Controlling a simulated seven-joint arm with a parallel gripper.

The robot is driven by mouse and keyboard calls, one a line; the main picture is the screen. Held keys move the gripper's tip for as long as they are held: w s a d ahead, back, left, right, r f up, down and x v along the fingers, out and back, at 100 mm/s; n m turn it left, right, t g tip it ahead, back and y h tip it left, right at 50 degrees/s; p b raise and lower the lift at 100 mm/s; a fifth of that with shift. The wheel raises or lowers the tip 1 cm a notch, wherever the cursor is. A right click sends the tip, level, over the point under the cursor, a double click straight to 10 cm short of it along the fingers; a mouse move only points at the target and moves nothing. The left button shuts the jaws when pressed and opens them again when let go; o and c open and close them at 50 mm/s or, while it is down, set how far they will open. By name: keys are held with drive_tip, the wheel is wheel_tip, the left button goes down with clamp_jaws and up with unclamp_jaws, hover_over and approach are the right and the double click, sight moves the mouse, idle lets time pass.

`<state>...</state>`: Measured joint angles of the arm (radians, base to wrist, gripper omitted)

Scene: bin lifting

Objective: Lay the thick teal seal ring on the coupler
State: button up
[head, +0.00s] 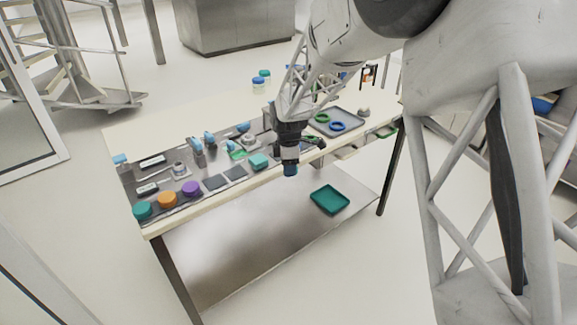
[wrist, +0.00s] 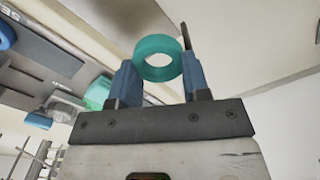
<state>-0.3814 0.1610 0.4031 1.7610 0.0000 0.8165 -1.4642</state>
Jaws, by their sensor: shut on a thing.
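My gripper (head: 291,170) hangs over the near edge of the table in the head view. In the wrist view my gripper (wrist: 160,62) has its blue fingers on both sides of the thick teal seal ring (wrist: 158,74) and holds it near the fingertips, its hole facing the camera. The ring cannot be made out in the head view. I cannot tell for sure which part is the coupler; a round metal fitting on a pale base (head: 180,169) stands on the grey mat, left of my gripper.
A grey tray (head: 352,117) with green and blue rings lies to the right. Teal, orange (head: 167,199) and purple (head: 191,188) round pieces line the mat's front left. Upright blue-topped parts (head: 197,146) stand behind. A teal bin (head: 330,199) sits on the lower shelf.

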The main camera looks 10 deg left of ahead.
drive_tip(key=w+a+r, duration=0.1)
drive_tip(key=w+a, duration=0.5)
drive_tip(key=w+a+r, duration=0.2)
drive_tip(key=w+a, duration=0.4)
drive_tip(key=w, duration=0.1)
drive_tip(key=w+a+r, duration=0.2)
drive_tip(key=w+a, duration=0.4)
drive_tip(key=shift+w+r, duration=0.2)
drive_tip(key=shift+w, duration=0.1)
drive_tip(key=shift+w+a+r, duration=0.15)
drive_tip(key=shift+w+a, duration=0.3)
drive_tip(key=shift+a, duration=0.2)
drive_tip(key=shift+f, duration=0.2)
drive_tip(key=shift+f, duration=2.2)
drive_tip(key=shift+f, duration=1)
idle(1.7)
